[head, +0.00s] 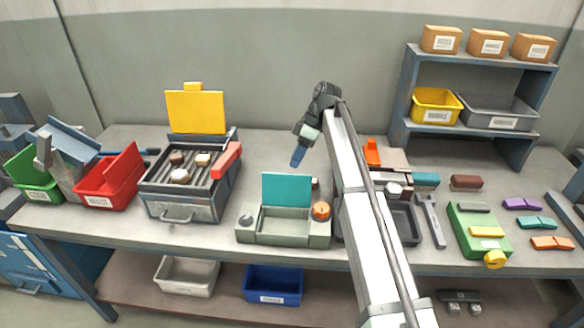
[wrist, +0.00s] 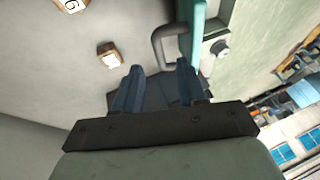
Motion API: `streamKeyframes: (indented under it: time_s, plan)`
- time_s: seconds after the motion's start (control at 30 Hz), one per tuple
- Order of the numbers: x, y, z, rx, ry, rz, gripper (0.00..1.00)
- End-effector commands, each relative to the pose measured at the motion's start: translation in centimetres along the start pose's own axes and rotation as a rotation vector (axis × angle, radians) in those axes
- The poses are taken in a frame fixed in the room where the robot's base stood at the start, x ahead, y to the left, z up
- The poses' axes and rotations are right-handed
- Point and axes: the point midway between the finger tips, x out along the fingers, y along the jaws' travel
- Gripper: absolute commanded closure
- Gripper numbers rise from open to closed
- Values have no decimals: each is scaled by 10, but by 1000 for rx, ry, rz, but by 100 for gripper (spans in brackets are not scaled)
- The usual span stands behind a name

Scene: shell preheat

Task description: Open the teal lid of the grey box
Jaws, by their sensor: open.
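The grey box (head: 285,240) stands near the front edge of the bench, left of my arm. Its teal lid (head: 287,189) stands upright at the back of the box, and the box's shallow inside shows. My gripper (head: 297,160) is above and behind the lid, apart from it, with blue fingers pointing down. In the wrist view my gripper (wrist: 161,70) is open with nothing between the fingers. The teal lid shows nearly edge-on there (wrist: 198,28), with a grey handle (wrist: 158,45) beside it, beyond the fingertips.
A grill box (head: 187,205) with a raised yellow lid (head: 195,112) stands to the left, with a red bin (head: 112,180) beyond it. An orange knob (head: 321,210) is at the grey box's right end. A shelf (head: 480,75) stands at the back right.

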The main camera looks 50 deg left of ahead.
Motion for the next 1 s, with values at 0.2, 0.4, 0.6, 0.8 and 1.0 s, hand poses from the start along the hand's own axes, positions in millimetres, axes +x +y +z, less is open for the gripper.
streamKeyframes:
  time_s: [0.2,0.4,0.6,0.8,1.0]
  plan:
    - [29,-1,0,-1,-1,-1,59]
    - [40,0,0,0,-1,-1,59]
    - [42,0,0,0,-1,0,59]
    - [42,0,0,0,-1,0,67]
    - [41,0,0,0,-1,0,86]
